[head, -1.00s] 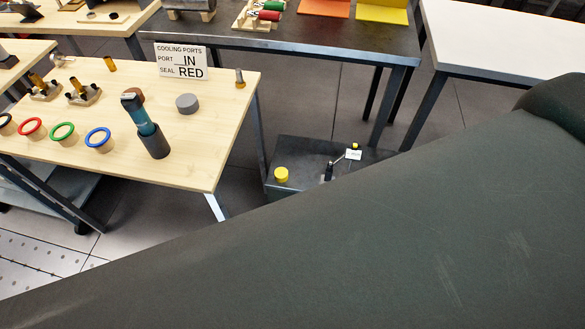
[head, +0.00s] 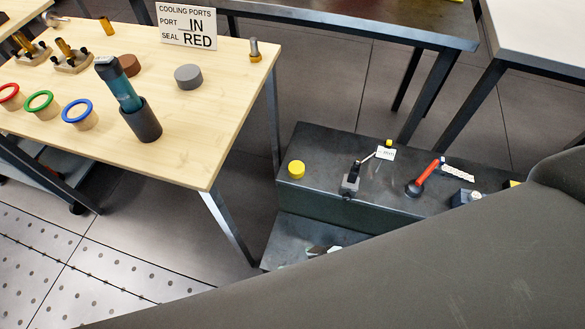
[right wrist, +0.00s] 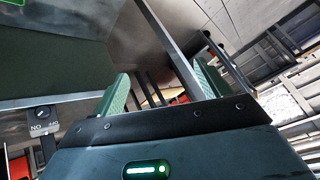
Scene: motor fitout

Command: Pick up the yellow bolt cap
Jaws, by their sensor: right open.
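A yellow round cap (head: 296,169), which looks like the bolt cap, sits at the left end of a dark bench top (head: 325,147) in the head view. Nothing holds it. My right gripper (right wrist: 162,88) shows in the right wrist view, with its two green fingers apart and no object visible between them. The cap cannot be made out in that view. My large dark arm link covers the lower right of the head view. My left gripper is not in view.
Right of the cap stand a small black fixture (head: 351,180), a white tag (head: 386,153) and a red-handled lever (head: 425,176). A wooden table (head: 185,155) with coloured rings and a dark cup (head: 143,122) stands at left. Floor shows between them.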

